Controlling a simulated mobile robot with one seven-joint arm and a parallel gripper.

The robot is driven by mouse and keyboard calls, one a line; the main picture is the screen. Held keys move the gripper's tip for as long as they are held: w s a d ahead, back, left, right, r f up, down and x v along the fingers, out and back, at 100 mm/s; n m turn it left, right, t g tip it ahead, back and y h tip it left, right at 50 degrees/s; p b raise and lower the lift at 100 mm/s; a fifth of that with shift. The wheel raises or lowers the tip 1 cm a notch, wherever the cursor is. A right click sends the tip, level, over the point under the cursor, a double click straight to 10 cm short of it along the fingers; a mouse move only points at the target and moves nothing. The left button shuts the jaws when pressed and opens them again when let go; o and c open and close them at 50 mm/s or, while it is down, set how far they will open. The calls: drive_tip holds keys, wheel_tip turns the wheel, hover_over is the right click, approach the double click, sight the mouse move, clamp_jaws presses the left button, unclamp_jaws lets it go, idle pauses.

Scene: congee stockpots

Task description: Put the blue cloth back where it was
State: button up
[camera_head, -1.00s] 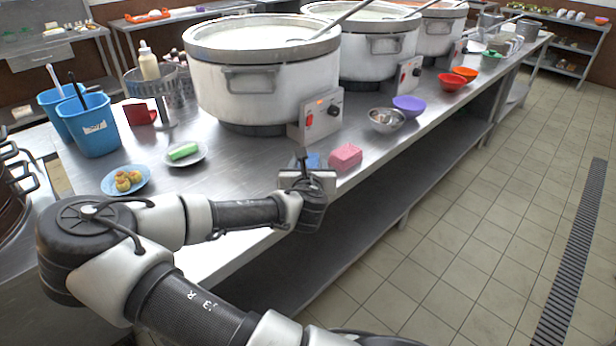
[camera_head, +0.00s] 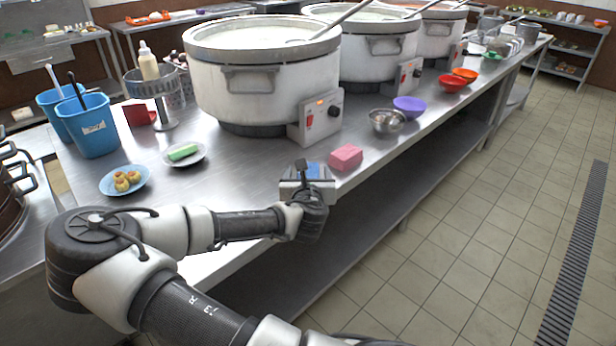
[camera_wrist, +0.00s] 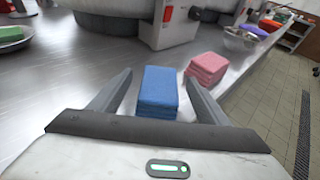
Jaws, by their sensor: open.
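The blue cloth (camera_wrist: 158,92) is a folded stack lying on the steel counter. In the wrist view it sits between the two spread fingers of my gripper (camera_wrist: 160,95), with a gap on each side. In the head view my gripper (camera_head: 307,180) is at the counter's front edge, and the blue cloth (camera_head: 315,170) shows just beyond it, partly hidden. My gripper is open and holds nothing. A folded pink cloth (camera_head: 346,157) lies just right of the blue one and also shows in the wrist view (camera_wrist: 206,68).
A large white stockpot (camera_head: 262,85) with a control box (camera_head: 316,117) stands behind the cloths. A plate with a green block (camera_head: 184,154) and a blue plate of food (camera_head: 124,181) are to the left. A metal bowl (camera_head: 387,121) and purple bowl (camera_head: 409,106) are to the right.

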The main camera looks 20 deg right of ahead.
drive_tip(key=p+v, duration=1.2)
drive_tip(key=p, duration=0.1)
drive_tip(key=s+a+f+m+g+y, duration=0.1)
drive_tip(key=s+a+f+m+g, duration=0.2)
drive_tip(key=m, duration=0.5)
drive_tip(key=s+a+f+m+g, duration=0.25)
drive_tip(key=s+m+g, duration=0.2)
drive_tip(key=m, duration=0.35)
drive_tip(key=s+a+r+m+g+y, duration=0.1)
drive_tip(key=a+r+m+y, duration=0.3)
drive_tip(key=r, duration=0.5)
drive_tip(key=s+a+r+m+y, duration=0.1)
drive_tip(key=a+r+m+y, duration=0.1)
drive_tip(key=a+r+m, duration=0.55)
drive_tip(key=s+d+r+m, duration=0.1)
drive_tip(key=s+d+r, duration=0.1)
drive_tip(key=s+r, duration=0.3)
drive_tip(key=s+d+r+m, duration=0.2)
drive_tip(key=s+r, duration=0.3)
drive_tip(key=r, duration=0.6)
drive_tip(key=shift+s+d+r+t+h, duration=0.35)
drive_tip(key=shift+s+d+t+h, duration=0.1)
drive_tip(key=shift+d, duration=0.3)
